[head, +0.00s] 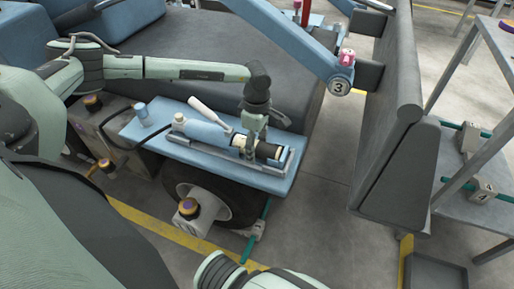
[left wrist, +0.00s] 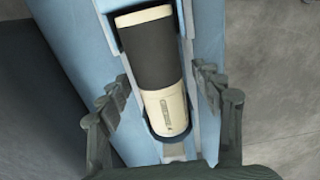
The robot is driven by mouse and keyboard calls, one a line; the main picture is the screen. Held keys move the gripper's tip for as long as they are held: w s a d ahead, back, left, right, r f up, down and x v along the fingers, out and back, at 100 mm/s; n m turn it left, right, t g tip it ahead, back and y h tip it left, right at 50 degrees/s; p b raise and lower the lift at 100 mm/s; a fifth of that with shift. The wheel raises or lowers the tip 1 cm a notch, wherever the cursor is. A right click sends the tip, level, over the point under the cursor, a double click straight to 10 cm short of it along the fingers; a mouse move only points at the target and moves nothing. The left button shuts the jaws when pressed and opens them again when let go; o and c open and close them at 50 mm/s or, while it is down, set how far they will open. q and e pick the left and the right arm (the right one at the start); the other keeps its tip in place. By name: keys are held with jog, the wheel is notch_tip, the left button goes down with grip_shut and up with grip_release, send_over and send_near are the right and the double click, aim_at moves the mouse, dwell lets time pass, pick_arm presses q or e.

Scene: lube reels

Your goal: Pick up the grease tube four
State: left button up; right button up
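A dark grey and cream tube (head: 268,150) lies in a grey holder (head: 284,163) on a blue shelf (head: 152,141). I take it for the grease tube; no number four can be read on it. In the left wrist view, the tube (left wrist: 157,62) has a dark middle and cream ends, one with small print. My left gripper (head: 250,148) is over the tube, fingers pointing down. In the left wrist view, the fingers (left wrist: 163,88) are spread on both sides of the tube, with gaps showing. My right gripper is not in view.
A blue cylinder (head: 205,133) with a white lever (head: 210,113) lies beside the tube on the shelf. A small blue cup (head: 142,112) stands at the shelf's left. A wheel is below.

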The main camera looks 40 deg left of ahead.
pick_arm(q)
jog(key=c, duration=1.1)
